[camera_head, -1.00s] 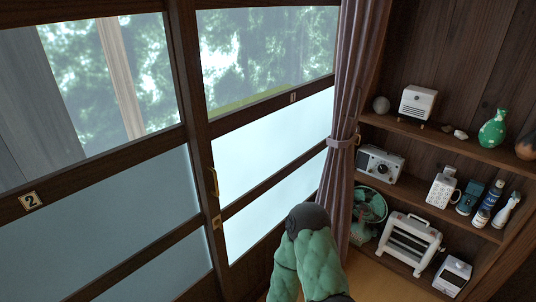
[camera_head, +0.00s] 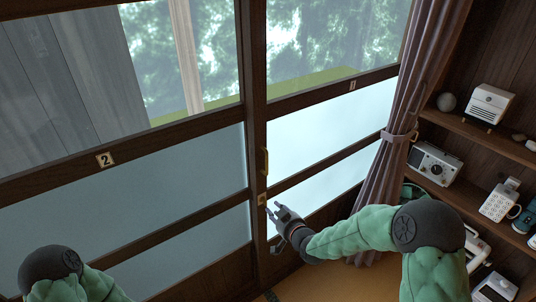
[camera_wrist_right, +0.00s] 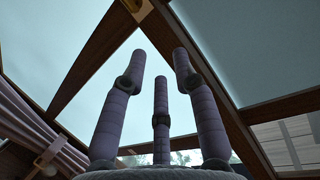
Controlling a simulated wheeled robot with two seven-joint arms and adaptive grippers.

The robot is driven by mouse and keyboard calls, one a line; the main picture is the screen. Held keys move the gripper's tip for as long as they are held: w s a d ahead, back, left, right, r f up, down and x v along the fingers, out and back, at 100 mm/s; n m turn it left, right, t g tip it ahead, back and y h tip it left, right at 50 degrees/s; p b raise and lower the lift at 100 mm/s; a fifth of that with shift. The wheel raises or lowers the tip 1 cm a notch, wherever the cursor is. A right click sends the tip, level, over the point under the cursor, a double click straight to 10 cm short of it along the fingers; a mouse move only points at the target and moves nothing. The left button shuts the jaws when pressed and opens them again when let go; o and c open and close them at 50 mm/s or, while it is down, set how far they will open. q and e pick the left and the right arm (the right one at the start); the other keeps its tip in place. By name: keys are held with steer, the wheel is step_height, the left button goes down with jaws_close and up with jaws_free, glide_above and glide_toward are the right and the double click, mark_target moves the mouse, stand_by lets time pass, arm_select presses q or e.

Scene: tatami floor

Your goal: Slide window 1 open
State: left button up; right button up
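Window 1 (camera_head: 320,126) is the right sliding panel, with a small "1" plate (camera_head: 352,85). It has clear glass above, frosted panes below and a dark wooden frame. Its left edge meets window 2 at the middle post, with no gap seen. A slim brass handle (camera_head: 265,161) is on that post, with a brass plate (camera_head: 262,199) below it. My right gripper (camera_head: 274,209) is close to the post, just below and right of the plate; contact cannot be told. In the wrist view its three fingers (camera_wrist_right: 160,70) are spread and empty before the glass. My left gripper is out of view.
Window 2 (camera_head: 140,188), with its "2" plate (camera_head: 105,160), is on the left. A tied curtain (camera_head: 402,120) hangs at window 1's right side. A shelf (camera_head: 480,130) with a radio (camera_head: 434,163) and other items stands at the right, near my right arm.

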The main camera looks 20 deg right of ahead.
step_height(320, 180, up, 14)
steer(key=w+d+n+t, duration=0.1)
steer(key=w+d+t, duration=0.1)
steer(key=t, duration=0.2)
steer(key=w, duration=0.3)
steer(key=w+a, duration=0.1)
steer(key=w, duration=0.3)
steer(key=w+b, duration=0.1)
steer(key=w, duration=0.2)
steer(key=shift+w+a+f, duration=0.1)
steer(key=shift+w+a, duration=0.05)
steer(key=shift+w, duration=0.25)
jaws_close()
